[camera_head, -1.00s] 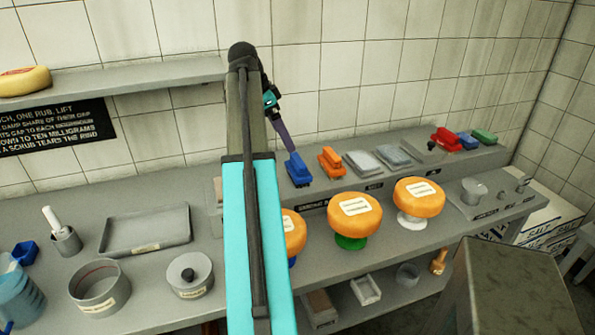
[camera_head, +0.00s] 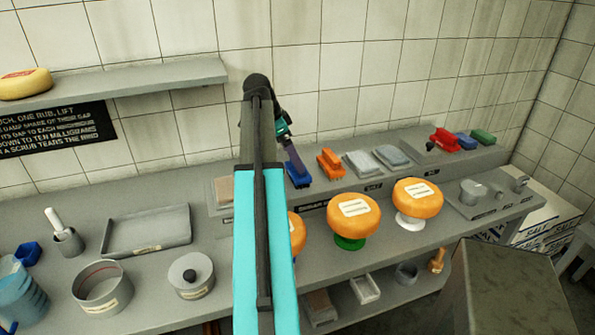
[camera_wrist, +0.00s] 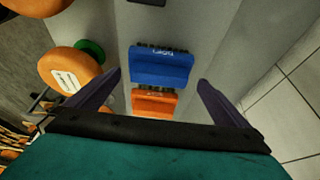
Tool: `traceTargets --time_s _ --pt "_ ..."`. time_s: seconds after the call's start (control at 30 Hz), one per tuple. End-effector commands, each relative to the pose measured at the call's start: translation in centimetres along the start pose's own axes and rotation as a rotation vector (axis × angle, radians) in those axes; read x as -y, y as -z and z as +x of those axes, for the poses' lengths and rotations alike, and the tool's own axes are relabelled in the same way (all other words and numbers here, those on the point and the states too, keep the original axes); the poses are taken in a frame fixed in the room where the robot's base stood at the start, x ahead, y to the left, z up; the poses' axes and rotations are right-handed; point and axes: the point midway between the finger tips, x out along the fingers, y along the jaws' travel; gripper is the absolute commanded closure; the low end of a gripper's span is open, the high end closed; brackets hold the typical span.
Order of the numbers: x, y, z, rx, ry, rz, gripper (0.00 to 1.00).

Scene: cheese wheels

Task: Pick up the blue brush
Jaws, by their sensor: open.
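The blue brush (camera_head: 298,177) lies on the raised back ledge of the bench, just left of an orange brush (camera_head: 331,164). My gripper (camera_head: 292,155) is above the blue brush, its purple finger overlapping the brush's top in the head view. In the wrist view the open fingers (camera_wrist: 160,78) are spread to either side, with the blue brush (camera_wrist: 160,67) between and just beyond the tips. The orange brush (camera_wrist: 153,102) shows between the fingers, lower in the picture. I cannot tell whether a finger touches the blue brush.
Grey pads (camera_head: 362,164) lie right of the orange brush. A red brush (camera_head: 444,140), a blue item (camera_head: 466,142) and a green one (camera_head: 483,137) are farther right. Orange cheese wheels, including one on a green stand (camera_head: 354,214), stand in front of the ledge. A tray (camera_head: 148,229) is left.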

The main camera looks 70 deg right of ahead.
Motion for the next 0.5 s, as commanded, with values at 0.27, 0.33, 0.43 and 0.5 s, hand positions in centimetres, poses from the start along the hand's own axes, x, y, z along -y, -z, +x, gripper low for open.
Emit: traceTargets --time_s 0.27,0.33,0.43,0.5 --pt "0.0 -0.07 0.46 0.0 0.0 -0.001 0.0" --pt "0.01 -0.07 0.45 0.0 0.0 -0.001 0.0" --pt "0.01 -0.08 0.45 0.0 0.0 -0.001 0.0" --pt "-0.02 -0.08 0.56 0.0 -0.001 -0.001 0.0"
